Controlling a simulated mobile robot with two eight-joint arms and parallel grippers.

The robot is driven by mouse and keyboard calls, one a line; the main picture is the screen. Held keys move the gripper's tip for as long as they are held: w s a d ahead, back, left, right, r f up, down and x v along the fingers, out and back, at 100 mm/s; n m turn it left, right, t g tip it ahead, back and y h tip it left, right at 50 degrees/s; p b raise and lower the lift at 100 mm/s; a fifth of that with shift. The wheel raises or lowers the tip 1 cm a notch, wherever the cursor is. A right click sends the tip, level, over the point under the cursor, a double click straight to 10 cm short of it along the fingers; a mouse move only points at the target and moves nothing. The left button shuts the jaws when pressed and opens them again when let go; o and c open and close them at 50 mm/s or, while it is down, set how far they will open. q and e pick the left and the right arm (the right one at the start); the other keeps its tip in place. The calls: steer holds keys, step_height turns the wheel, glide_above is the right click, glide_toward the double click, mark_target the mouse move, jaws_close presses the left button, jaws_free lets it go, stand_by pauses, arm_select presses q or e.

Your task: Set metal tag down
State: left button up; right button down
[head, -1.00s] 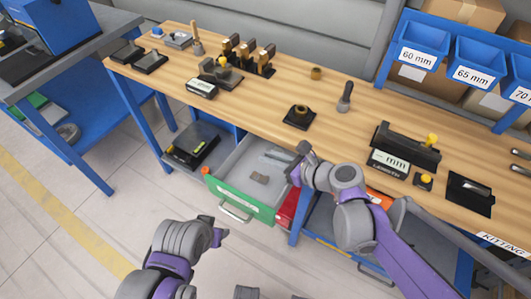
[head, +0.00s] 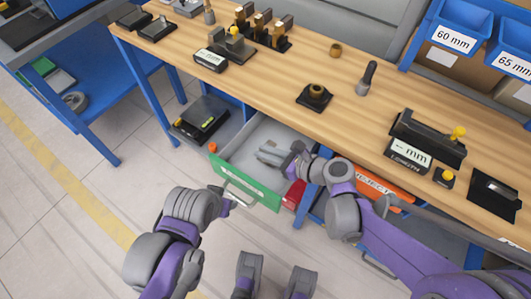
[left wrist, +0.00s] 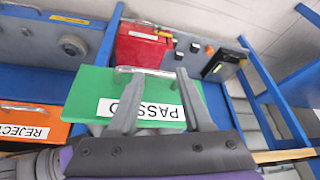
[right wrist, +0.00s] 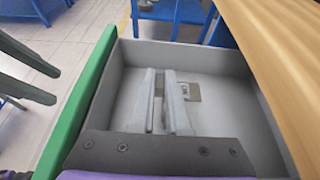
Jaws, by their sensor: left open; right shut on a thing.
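My right gripper (head: 268,154) is shut and sits over the open grey drawer (right wrist: 225,125). The metal tag (right wrist: 190,91), a small grey plate with dark marking, shows at its fingertips in the right wrist view. The fingers hide part of it, and its clearance above the drawer floor is unclear. My left gripper (left wrist: 158,85) is open in front of the green drawer front (left wrist: 92,95) marked PASSED. Its fingertips are close to the metal drawer handle (left wrist: 145,72); I cannot tell whether they touch it.
The wooden bench (head: 300,70) lies above the drawer and carries a black fixture (head: 314,96) and a length gauge (head: 410,152). An orange reject drawer (head: 375,188) and a red box (left wrist: 143,45) are nearby. A black device (head: 200,118) stands left on a shelf.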

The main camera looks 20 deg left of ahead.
steer(key=shift+f, duration=0.2)
steer(key=shift+f+b, duration=0.5)
steer(key=shift+f, duration=0.1)
steer(key=c, duration=0.9)
jaws_free()
